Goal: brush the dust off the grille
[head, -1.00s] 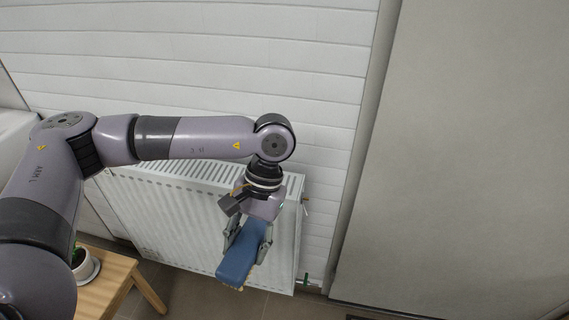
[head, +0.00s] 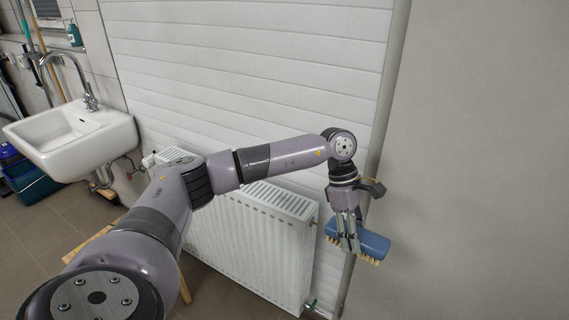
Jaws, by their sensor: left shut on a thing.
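My left gripper (head: 348,235) is shut on a brush with a blue back (head: 372,241) and pale bristles. The brush is held in the air to the right of the white radiator (head: 255,243), in front of the edge between the white panelled wall and the grey surface. The bristles point down. The radiator has a slotted grille (head: 277,197) along its top, partly hidden by my left arm. I cannot make out dust on it from here. My right gripper is not in view.
A white sink (head: 72,139) with a tap hangs on the wall at the left. A wooden bench (head: 90,243) is partly behind my arm. A plain grey surface (head: 480,170) fills the right side.

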